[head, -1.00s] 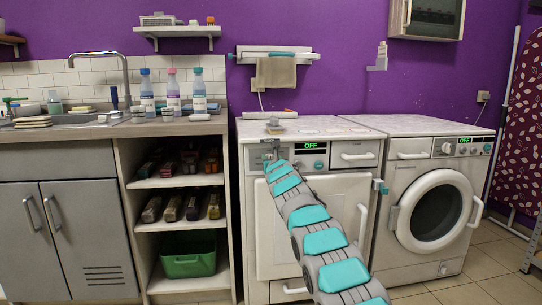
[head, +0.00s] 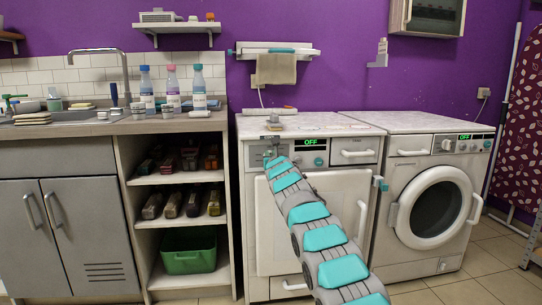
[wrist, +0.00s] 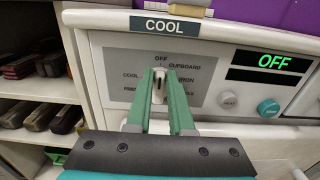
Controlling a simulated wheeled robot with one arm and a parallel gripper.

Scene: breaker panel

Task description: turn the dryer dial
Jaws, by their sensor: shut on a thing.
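The dryer (head: 312,215) is the left white machine, with a square front door. Its dial (wrist: 159,84) shows in the wrist view on a grey plate marked OFF, CUPBOARD, IRON and COOL. The dial's handle stands roughly upright, below the word OFF. My gripper (wrist: 160,82) has its two green fingers on either side of the dial and is shut on it. The display (wrist: 259,62) reads OFF in green. A COOL sign (wrist: 164,26) sits above the plate. In the head view my arm hides the dial.
A washer (head: 437,205) with a round door stands close on the dryer's right. An open shelf unit (head: 180,226) with a green bin (head: 188,252) stands on its left. Small items (head: 273,123) lie on the dryer top. Floor shows at the lower right.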

